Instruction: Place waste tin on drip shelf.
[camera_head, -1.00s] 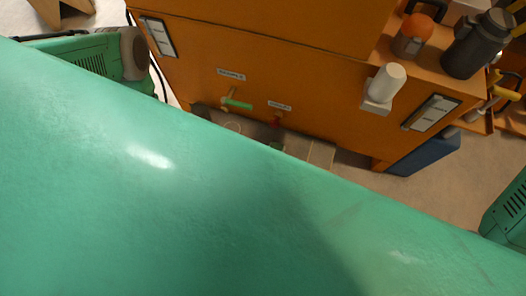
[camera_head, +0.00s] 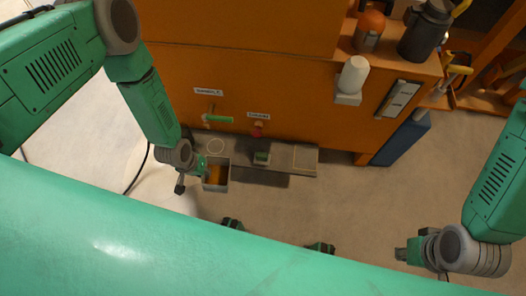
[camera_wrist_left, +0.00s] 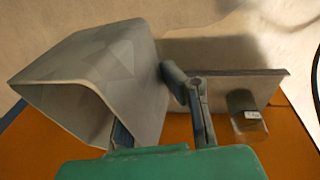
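The waste tin (camera_head: 216,188), a grey open square box with an orange-brown inside, is in front of the drip shelf's left end in the head view. The grey drip shelf (camera_head: 283,166) runs along the foot of the orange cabinet. My left gripper (camera_head: 202,168) is at the tin's left side. In the left wrist view the tin (camera_wrist_left: 100,70) is tilted, with my left gripper's fingers (camera_wrist_left: 150,108) on both sides of its wall, one inside and one outside. Whether the tin touches the shelf is unclear. My right gripper (camera_head: 402,253) is far right, away from the shelf; its fingers are too small to judge.
A small glass jar (camera_wrist_left: 243,108) stands on the shelf; it also shows in the head view (camera_head: 261,158). A green-handled tap (camera_head: 217,119) and a red tap (camera_head: 257,130) project above the shelf. A square outline (camera_head: 305,158) marks its clear right end.

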